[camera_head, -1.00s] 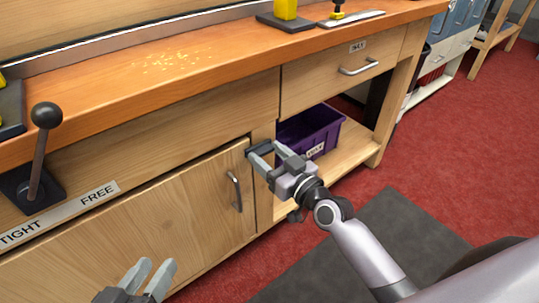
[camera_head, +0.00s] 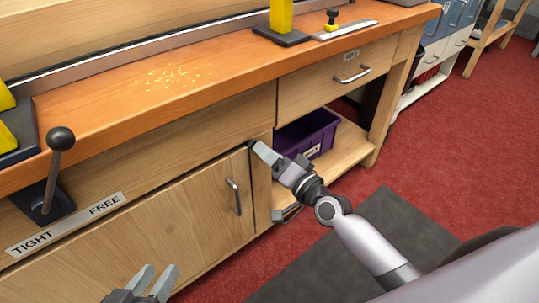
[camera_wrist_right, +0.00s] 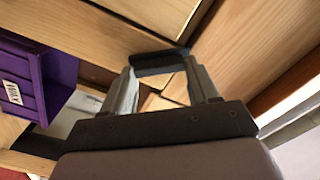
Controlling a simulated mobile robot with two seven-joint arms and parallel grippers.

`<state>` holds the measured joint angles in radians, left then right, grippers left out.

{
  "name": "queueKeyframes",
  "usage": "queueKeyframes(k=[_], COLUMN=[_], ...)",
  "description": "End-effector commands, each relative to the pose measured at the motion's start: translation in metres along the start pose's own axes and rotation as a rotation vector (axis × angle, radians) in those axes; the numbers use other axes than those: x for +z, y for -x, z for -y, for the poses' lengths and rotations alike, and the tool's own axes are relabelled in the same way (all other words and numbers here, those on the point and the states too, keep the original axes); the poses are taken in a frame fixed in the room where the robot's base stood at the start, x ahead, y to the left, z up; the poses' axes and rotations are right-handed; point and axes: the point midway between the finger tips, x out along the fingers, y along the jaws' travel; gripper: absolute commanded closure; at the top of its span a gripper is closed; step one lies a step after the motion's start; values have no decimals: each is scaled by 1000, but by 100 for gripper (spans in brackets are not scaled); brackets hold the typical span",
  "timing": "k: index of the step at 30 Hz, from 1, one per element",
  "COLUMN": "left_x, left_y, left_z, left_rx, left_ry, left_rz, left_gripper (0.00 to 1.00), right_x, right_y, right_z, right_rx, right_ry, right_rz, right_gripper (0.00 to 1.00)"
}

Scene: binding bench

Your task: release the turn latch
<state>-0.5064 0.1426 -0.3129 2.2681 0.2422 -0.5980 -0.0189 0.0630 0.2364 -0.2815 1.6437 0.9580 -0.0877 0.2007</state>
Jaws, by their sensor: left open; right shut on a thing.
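The turn latch is a small dark bar at the upper right corner of the wooden cabinet door (camera_head: 150,225). In the right wrist view the latch (camera_wrist_right: 160,62) lies between my two fingertips. My right gripper (camera_head: 262,153) is shut on it; its fingertips (camera_wrist_right: 163,82) are at the latch's ends. In the head view the gripper is seen edge-on and hides most of the latch. I cannot tell whether the latch still overlaps the door edge. My left gripper (camera_head: 153,281) is open and empty, low in front of the door.
The door has a metal handle (camera_head: 234,197). A purple bin (camera_head: 308,133) stands on the open shelf to the right, below a drawer (camera_head: 345,78). A lever with a black knob (camera_head: 61,139) stands at the left above a TIGHT/FREE label (camera_head: 66,224).

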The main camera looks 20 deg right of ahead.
Motion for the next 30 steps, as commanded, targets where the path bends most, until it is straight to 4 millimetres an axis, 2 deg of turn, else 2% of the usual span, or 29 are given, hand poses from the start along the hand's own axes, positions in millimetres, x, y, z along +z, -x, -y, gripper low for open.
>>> queueKeyframes(k=[9,18,30], left_x=[1,2,-1], left_y=[2,1,0], left_z=[1,0,-1], left_rx=[-8,-4,3], left_ry=[-12,-7,-5], left_rz=[4,3,-3], left_gripper=[57,57,57], right_x=[-8,-12,-15], right_y=[0,0,0], right_z=[-3,-6,-8], right_rx=[0,1,0], right_ry=[-296,-522,-663], right_rz=[-1,0,-1], right_gripper=[71,71,71])
